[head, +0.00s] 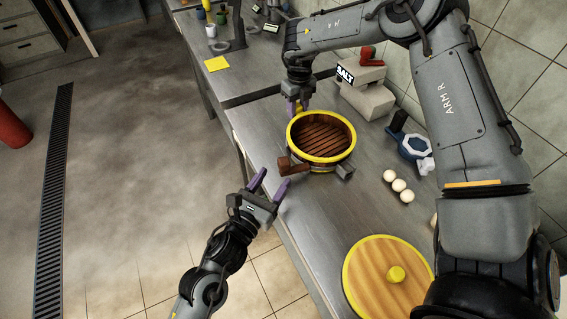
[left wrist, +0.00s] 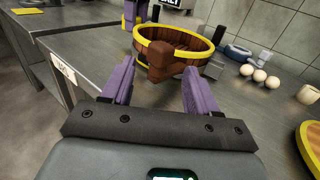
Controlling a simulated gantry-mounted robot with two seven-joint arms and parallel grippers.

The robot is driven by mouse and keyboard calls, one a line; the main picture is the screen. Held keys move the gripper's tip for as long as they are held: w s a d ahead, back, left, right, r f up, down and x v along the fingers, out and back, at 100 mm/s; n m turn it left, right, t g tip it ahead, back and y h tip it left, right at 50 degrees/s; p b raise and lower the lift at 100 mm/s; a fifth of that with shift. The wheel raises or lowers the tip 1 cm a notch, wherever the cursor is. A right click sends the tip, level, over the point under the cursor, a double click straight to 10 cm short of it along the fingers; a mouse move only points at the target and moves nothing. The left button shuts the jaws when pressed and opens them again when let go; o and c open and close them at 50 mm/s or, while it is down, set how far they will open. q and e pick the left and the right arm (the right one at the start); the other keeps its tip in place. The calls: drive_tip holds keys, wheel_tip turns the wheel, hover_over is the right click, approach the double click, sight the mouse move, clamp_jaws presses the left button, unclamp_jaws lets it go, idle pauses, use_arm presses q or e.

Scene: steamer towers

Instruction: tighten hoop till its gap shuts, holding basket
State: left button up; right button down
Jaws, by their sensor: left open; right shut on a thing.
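The round wooden basket (head: 322,140) with brown slats and a yellow rim stands on the steel counter. A lower yellow hoop band (head: 335,167) shows in part around its side; its gap cannot be made out. A brown T-shaped handle (head: 292,166) sticks out at the basket's front left; it is close ahead in the left wrist view (left wrist: 160,58). My left gripper (head: 271,181) is open and empty, fingers pointing at the handle with some space before it. My right gripper (head: 298,106) is shut on the basket's far-left rim; the exact contact is partly hidden.
A small grey block (head: 345,171) sits against the basket's right front. Three white balls (head: 398,185), a blue-grey ring-shaped item (head: 414,147) and a box marked SALT (head: 362,90) stand toward the wall. A round wooden lid (head: 385,278) lies nearer. The counter's left edge is close.

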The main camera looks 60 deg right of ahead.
sight(281, 169)
use_arm(q)
drive_tip(key=shift+w+d, duration=0.2)
drive_tip(key=shift+d, duration=1.4)
drive_tip(key=shift+w+d, duration=0.2)
drive_tip(key=shift+d, duration=1.35)
clamp_jaws()
